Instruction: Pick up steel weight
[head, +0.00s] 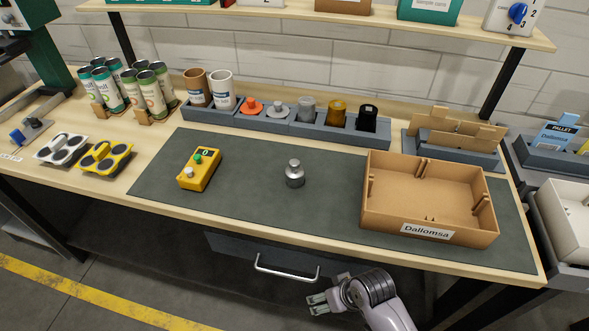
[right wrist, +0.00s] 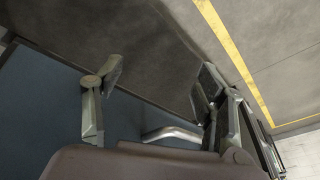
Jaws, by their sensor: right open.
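The steel weight (head: 294,174) is a small shiny cylinder with a knob on top. It stands upright on the dark grey mat (head: 250,210), near the middle of the workbench. My right gripper (head: 318,303) is in front of the bench, below the tabletop edge and near the drawer handle, apart from the weight. In the right wrist view its two fingers (right wrist: 155,84) are spread with nothing between them. The weight does not show in the right wrist view. My left gripper is not in view.
A yellow device (head: 200,170) lies left of the weight, and a cardboard box (head: 430,197) labelled Dallomsa stands to its right. A grey holder row (head: 290,127) with colored items is behind. The drawer handle (head: 286,272) sticks out below the tabletop. The mat around the weight is clear.

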